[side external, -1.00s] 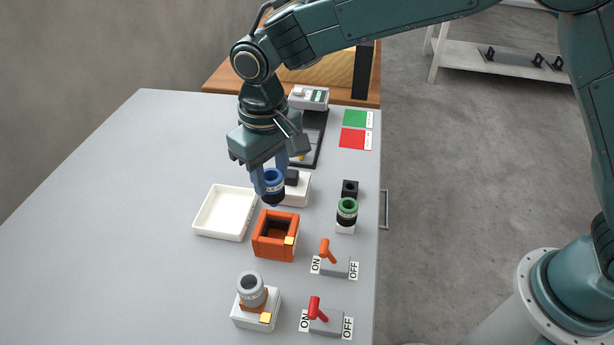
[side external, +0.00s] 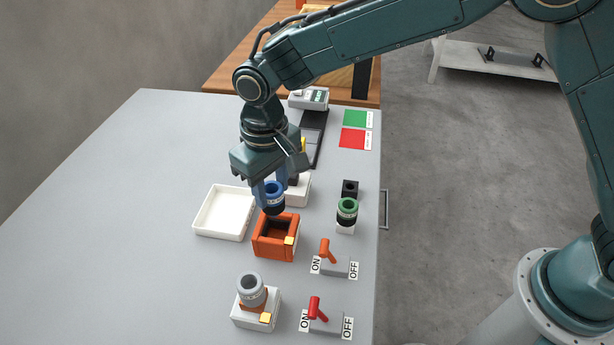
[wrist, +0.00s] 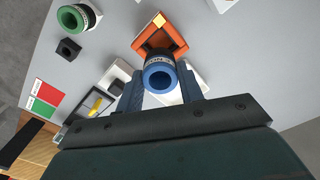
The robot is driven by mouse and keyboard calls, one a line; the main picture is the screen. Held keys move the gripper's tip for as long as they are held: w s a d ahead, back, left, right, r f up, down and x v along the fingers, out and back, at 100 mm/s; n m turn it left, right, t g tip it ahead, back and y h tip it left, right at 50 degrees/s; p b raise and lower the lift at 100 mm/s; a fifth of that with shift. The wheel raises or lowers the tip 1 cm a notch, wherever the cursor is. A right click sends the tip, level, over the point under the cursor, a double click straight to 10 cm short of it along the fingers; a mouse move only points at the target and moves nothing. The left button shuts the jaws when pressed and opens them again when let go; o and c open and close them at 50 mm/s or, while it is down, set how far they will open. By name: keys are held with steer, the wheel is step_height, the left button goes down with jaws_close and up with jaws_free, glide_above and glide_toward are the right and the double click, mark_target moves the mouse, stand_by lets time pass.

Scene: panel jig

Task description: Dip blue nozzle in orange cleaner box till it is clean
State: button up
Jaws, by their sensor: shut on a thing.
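My gripper (side external: 268,192) is shut on the blue nozzle (side external: 274,193), a ring-shaped piece with a dark lower end. In the side view the nozzle hangs upright at the back edge of the open orange cleaner box (side external: 262,246), its lower end close to the box's rim. I cannot tell whether it touches. In the wrist view the blue nozzle (wrist: 159,75) sits between my fingers and hides part of the orange box (wrist: 176,42) beyond it. The nozzle's dark tip is mostly hidden there, so its cleanness cannot be judged.
A white tray (side external: 224,213) lies left of the box. A green nozzle (side external: 347,212) and a small black block (side external: 350,188) stand to the right. An orange switch (side external: 331,257), a red switch (side external: 325,317) and a grey nozzle (side external: 252,289) on a white base are in front. The table's left side is clear.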

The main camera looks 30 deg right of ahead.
mark_target(274, 213)
steer(key=shift+f, duration=3.65)
stand_by(1.6)
steer(key=shift+r, duration=3.7)
steer(key=shift+w, duration=0.1)
